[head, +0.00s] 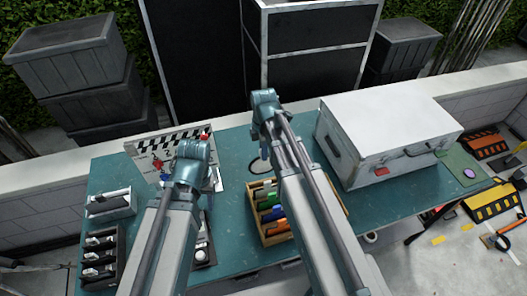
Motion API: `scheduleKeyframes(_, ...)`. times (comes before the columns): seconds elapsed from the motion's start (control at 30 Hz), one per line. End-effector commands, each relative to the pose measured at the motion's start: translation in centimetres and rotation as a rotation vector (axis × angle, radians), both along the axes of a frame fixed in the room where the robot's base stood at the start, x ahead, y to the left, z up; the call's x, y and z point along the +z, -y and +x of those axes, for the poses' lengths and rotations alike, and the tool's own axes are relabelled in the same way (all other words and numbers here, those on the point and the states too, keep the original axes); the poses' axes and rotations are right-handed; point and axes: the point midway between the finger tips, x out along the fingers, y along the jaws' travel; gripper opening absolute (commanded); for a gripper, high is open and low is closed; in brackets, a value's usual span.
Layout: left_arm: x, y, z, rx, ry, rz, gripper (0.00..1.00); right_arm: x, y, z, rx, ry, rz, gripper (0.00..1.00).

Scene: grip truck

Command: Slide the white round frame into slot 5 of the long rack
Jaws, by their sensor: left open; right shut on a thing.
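My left gripper (214,181) is open, partly hidden behind its own wrist, over the table in front of the clapperboard. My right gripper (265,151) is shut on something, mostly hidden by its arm. A thin dark ring outline (253,168) shows just below it; I cannot tell whether this is the white round frame or whether it is held. A dark rack (119,262) with several white pieces stands at the table's left front. A shorter white-and-dark rack (110,204) stands behind it. I cannot read any slot numbers, nor tell surely which is the long rack.
A wooden box (264,238) with several coloured pieces is partly behind my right arm. A clapperboard (150,148) lies at the back left. A large white case (385,130) fills the back right, beside a green mat (458,160). The teal table (240,250) has bare room between these.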

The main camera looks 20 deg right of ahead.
Motion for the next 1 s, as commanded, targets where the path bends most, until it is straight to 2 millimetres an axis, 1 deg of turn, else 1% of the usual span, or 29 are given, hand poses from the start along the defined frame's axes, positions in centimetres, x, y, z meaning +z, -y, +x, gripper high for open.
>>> scheduleKeyframes(0.03, -1.0, 0.0, 0.0, 0.0, 0.0, 0.0, 0.49, -1.0, 0.0, 0.0, 0.0, 0.0, 0.0, 0.0)
scheduleKeyframes(0.1, -1.5, 0.0, 0.0, 0.001, 0.001, 0.0, 0.49, -1.5, 0.0, 0.0, 0.0, 0.0, 0.0, 0.0)
scheduleKeyframes(0.37, -1.5, 0.0, 0.0, 0.001, 0.001, 0.0, 0.49, -1.5, 0.0, 0.0, 0.0, 0.0, 0.0, 0.0)
scheduleKeyframes(0.57, -2.4, 0.0, 0.0, -0.001, 0.001, 0.0, 0.49, -2.4, 0.0, 0.0, 0.0, 0.0, 0.0, 0.0)
scheduleKeyframes(1.0, -6.2, 0.0, 0.0, -0.009, 0.001, 0.001, 0.49, -6.2, 0.0, 0.0, 0.0, 0.0, 0.0, 0.0)
